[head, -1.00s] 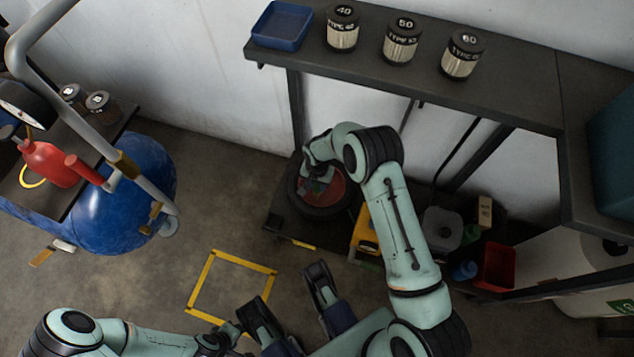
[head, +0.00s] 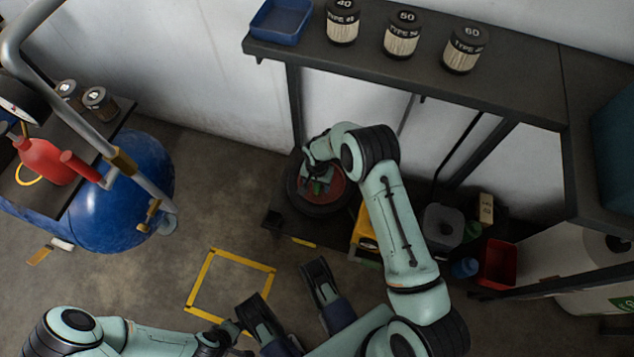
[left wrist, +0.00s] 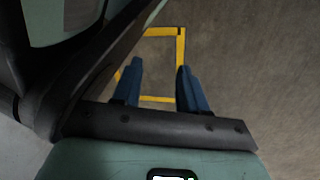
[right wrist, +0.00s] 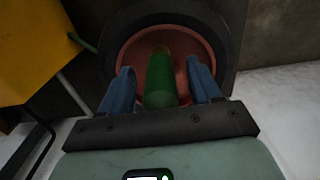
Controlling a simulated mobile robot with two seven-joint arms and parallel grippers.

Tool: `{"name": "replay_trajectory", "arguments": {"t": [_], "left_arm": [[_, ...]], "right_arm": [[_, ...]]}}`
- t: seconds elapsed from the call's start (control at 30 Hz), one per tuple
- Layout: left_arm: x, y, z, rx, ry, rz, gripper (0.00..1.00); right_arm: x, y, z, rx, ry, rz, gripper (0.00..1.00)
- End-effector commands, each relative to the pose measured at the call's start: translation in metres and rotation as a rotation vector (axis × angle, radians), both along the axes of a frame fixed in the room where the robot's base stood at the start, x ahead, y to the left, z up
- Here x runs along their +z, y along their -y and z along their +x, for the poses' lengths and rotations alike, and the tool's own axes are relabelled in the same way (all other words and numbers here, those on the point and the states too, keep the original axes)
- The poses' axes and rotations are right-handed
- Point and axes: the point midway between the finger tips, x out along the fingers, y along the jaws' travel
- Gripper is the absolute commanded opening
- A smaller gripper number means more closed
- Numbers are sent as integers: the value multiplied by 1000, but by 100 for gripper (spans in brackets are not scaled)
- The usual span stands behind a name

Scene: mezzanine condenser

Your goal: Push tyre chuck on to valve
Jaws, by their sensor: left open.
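A black tyre (head: 312,208) with a red hub (head: 334,190) lies low under the bench; it also shows in the right wrist view (right wrist: 238,35). A green cylinder (right wrist: 161,85), which looks like the tyre chuck, stands over the red hub. My right gripper (right wrist: 160,72) has its blue fingers on either side of the green cylinder, with a visible gap on both sides. The valve is hidden, so I cannot tell whether the chuck is on it. My left gripper (head: 280,284) is open and empty above the floor.
A bench (head: 400,70) with a blue tray (head: 280,22) and several filter cans overhangs the tyre. Beside the tyre are a yellow box (head: 364,232) and a red bin (head: 497,262). A blue tank (head: 125,195) stands left.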

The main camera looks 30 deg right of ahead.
Motion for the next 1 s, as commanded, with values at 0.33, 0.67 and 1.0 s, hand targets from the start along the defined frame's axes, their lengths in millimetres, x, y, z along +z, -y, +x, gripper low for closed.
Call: {"name": "replay_trajectory", "arguments": {"t": [0.33,0.67,1.0], "left_arm": [[-1,-1,-6,2,-19,-1,43],[-4,-6,-54,16,-166,-10,43],[26,0,-5,-1,0,0,43]], "right_arm": [[0,0,0,0,0,0,63],[15,0,2,0,6,0,63],[98,0,1,-1,4,0,63]]}}
